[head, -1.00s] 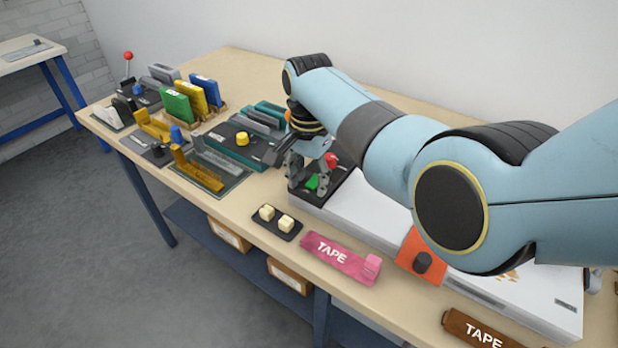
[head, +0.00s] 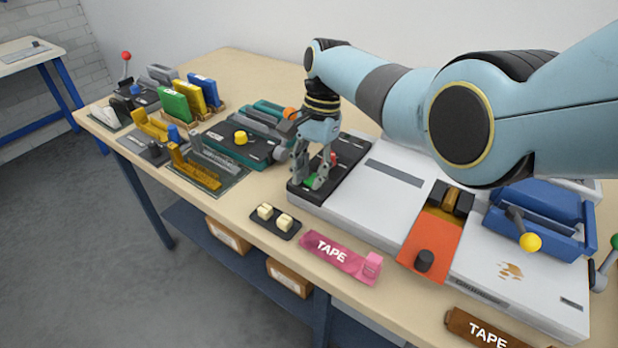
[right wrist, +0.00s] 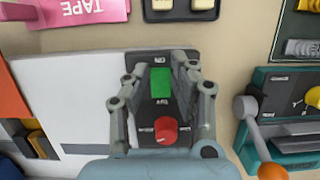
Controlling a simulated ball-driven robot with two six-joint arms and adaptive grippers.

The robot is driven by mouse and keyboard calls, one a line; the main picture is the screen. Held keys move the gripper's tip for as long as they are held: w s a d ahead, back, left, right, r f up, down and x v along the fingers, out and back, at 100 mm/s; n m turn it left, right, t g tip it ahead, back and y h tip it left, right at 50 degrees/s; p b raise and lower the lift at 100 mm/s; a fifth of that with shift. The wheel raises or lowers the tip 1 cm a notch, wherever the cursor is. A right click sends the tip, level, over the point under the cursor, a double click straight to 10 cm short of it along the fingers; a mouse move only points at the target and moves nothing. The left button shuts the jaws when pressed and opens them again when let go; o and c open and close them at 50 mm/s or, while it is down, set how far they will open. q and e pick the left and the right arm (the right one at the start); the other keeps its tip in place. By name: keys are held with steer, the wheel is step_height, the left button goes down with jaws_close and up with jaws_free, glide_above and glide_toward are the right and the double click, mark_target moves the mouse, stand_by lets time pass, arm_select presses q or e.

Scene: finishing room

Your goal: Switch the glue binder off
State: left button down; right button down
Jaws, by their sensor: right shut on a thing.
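The long white machine (head: 372,190), which I take for the glue binder, lies along the bench. Its black control panel (head: 348,150) is at the left end. The panel carries a green switch (right wrist: 160,82) and a red knob (right wrist: 166,130); its small labels are unreadable. My right gripper (head: 311,183) points down over the panel, with its fingers either side of the green switch and shut on it. In the head view the fingers partly cover the green switch (head: 310,179). The red knob is behind the fingers, nearer the palm in the wrist view. My left gripper is not in view.
A teal machine with a yellow knob (head: 241,137) and orange-tipped lever stands close left of the panel. Two cream buttons on a black plate (head: 275,222) and a pink tape holder (head: 341,259) lie in front. An orange plate (head: 430,247) and blue clamp (head: 541,218) sit on the white machine.

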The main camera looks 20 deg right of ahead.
steer(key=c, duration=1.1)
jaws_free()
steer(key=v, duration=1.2)
